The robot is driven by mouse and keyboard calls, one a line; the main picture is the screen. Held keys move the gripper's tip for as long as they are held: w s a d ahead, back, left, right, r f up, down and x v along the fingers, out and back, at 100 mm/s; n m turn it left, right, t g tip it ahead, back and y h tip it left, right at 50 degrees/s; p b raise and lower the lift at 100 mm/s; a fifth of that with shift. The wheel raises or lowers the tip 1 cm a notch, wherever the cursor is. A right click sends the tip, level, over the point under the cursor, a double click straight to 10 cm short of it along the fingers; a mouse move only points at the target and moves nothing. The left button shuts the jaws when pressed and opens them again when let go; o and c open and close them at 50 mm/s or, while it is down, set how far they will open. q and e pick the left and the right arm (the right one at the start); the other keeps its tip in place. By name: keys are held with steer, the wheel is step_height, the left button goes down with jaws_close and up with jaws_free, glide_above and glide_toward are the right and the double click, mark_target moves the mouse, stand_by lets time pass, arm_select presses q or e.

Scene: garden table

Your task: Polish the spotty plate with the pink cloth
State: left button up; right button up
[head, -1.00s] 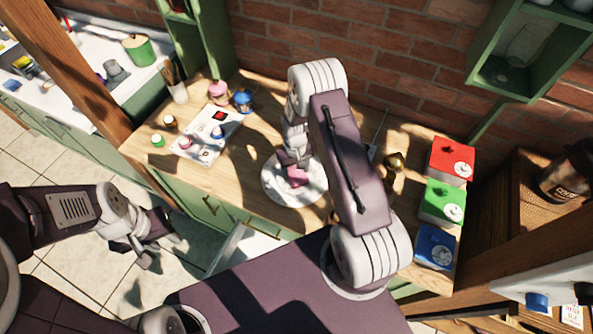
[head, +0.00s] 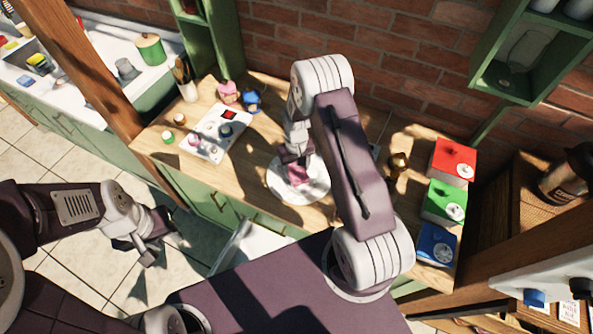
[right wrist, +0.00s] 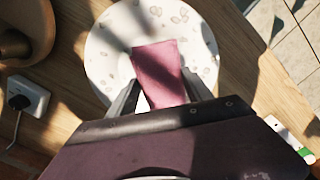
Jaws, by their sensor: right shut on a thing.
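The spotty plate (head: 314,190) is white and round and lies on the wooden table. In the right wrist view the plate (right wrist: 109,62) shows many grey spots, with a dark shadow across its left part. The pink cloth (right wrist: 160,72) is held over the middle of the plate; whether it touches cannot be told. My right gripper (right wrist: 158,98) is shut on the cloth, which also shows in the head view (head: 298,174). My right arm hides part of the plate there. My left gripper (head: 164,245) is empty, fingers apart, over the floor left of the table.
Red (head: 453,159), green (head: 440,200) and blue (head: 433,242) boxes stand at the table's right end. A white board (head: 205,147) with small jars lies at the left. A brass-coloured object (head: 398,163) stands right of my right arm. A white socket (right wrist: 27,95) shows beside the plate.

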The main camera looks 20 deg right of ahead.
steer(key=shift+s+r+p, duration=0.1)
steer(key=shift+r+p, duration=0.65)
steer(key=shift+r, duration=0.5)
steer(key=shift+r+p, duration=0.8)
steer(key=shift+r, duration=0.6)
steer(key=shift+p, duration=0.35)
